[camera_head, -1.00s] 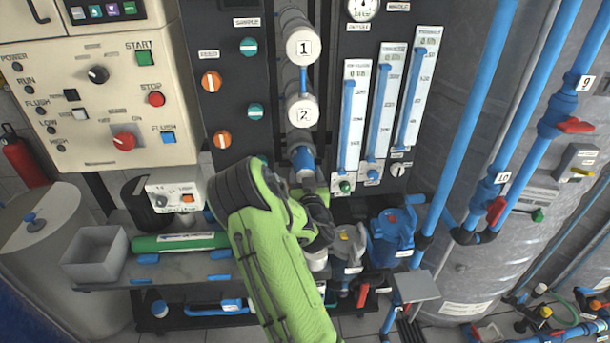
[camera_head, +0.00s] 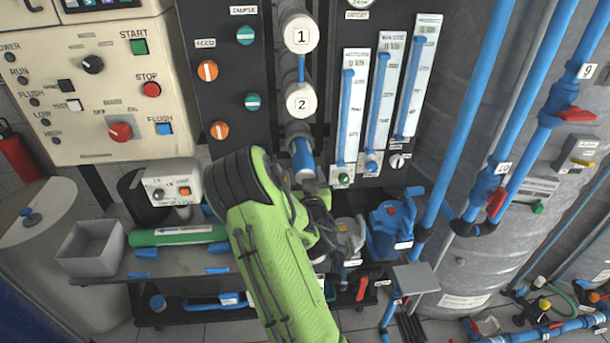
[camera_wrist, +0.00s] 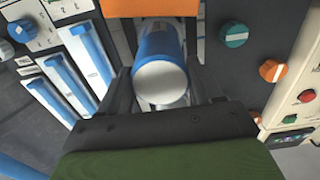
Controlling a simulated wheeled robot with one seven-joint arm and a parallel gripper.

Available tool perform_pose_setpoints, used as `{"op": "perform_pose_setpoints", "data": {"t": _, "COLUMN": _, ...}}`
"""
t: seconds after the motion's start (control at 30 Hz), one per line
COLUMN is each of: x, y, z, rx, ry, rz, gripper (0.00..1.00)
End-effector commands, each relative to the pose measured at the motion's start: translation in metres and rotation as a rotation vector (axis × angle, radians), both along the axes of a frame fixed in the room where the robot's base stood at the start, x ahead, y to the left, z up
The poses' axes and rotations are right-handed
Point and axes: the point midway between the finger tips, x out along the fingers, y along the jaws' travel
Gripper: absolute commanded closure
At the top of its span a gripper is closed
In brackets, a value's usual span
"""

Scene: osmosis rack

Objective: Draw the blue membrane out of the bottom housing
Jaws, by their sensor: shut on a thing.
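The blue membrane (camera_head: 302,156) sticks out of the bottom housing (camera_head: 298,130), below the white caps marked 1 and 2. Its pale end points toward me and down. In the wrist view the membrane (camera_wrist: 160,48) shows its blue side and round white end face between my dark fingers. My gripper (camera_head: 312,188) is shut on the membrane near its outer end; the forearm hides part of the gripper in the head view. The membrane's inner end is hidden, and it still appears to sit in the housing.
Flowmeters (camera_head: 349,115) stand right of the housings; a panel with orange and teal knobs (camera_head: 246,101) is to the left. On the bench below are a grey bin (camera_head: 90,250) and a green cylinder (camera_head: 178,235). A blue pump (camera_head: 392,222) and blue pipes are at right.

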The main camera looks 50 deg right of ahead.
Motion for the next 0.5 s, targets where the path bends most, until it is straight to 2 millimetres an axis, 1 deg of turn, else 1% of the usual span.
{"op": "perform_pose_setpoints", "data": {"t": 0.23, "x": -0.0067, "y": 0.006, "z": -0.0001, "rx": 0.0, "ry": -0.001, "rz": 0.001, "gripper": 0.74}}
{"op": "perform_pose_setpoints", "data": {"t": 0.47, "x": -0.0074, "y": 0.0068, "z": 0.0003, "rx": -0.001, "ry": -0.001, "rz": 0.001, "gripper": 0.74}}
{"op": "perform_pose_setpoints", "data": {"t": 0.5, "x": -0.0074, "y": 0.0066, "z": 0.0003, "rx": -0.001, "ry": -0.001, "rz": 0.001, "gripper": 0.34}}
